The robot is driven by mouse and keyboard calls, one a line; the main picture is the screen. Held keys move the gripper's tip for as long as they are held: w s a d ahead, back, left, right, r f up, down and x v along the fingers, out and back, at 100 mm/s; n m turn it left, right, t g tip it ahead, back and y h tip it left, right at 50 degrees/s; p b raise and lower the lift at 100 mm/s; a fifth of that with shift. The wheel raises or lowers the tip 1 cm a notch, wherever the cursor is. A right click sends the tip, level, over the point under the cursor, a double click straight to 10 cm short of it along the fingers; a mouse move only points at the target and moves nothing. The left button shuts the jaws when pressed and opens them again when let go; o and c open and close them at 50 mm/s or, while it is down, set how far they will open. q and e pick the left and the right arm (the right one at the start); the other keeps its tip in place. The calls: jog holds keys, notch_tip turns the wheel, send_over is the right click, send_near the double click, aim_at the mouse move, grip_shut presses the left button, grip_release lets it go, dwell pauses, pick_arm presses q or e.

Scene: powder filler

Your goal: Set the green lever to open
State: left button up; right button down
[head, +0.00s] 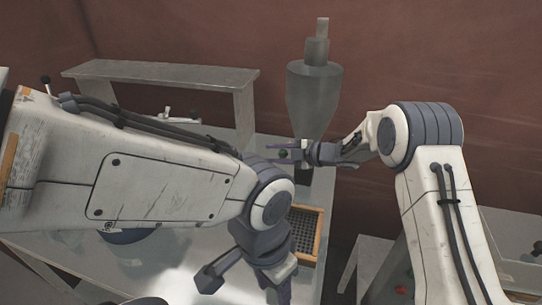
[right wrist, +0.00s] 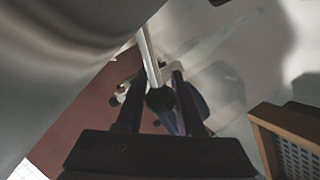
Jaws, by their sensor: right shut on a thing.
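The powder filler (head: 313,95) is a grey metal hopper standing at the back of the table in the head view. The green lever shows as a small dark green knob (head: 283,154) below and left of the hopper. My right gripper (head: 281,153) has its fingers around this knob. In the right wrist view the lever's pale rod (right wrist: 149,58) runs down to the dark knob (right wrist: 160,99), which sits between the fingers of my right gripper (right wrist: 155,88). The fingers partly hide the knob. My left gripper (head: 244,284) hangs at the bottom centre, fingers apart, with nothing visible between them.
A wood-framed tray with a perforated floor (head: 319,222) lies on the table below the filler; its frame also shows in the right wrist view (right wrist: 290,122). A grey shelf (head: 160,72) stands at back left. My left arm hides much of the table, including part of a blue round thing (head: 122,237).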

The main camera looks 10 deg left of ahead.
jog(key=shift+w+r, duration=0.1)
jog(key=shift+r, duration=0.5)
jog(key=c, duration=0.5)
grip_release()
jog(key=shift+w, duration=0.1)
jog(key=shift+c, duration=0.2)
jog(key=shift+d, duration=0.1)
jog(key=b+v, duration=0.2)
jog(key=v, duration=0.8)
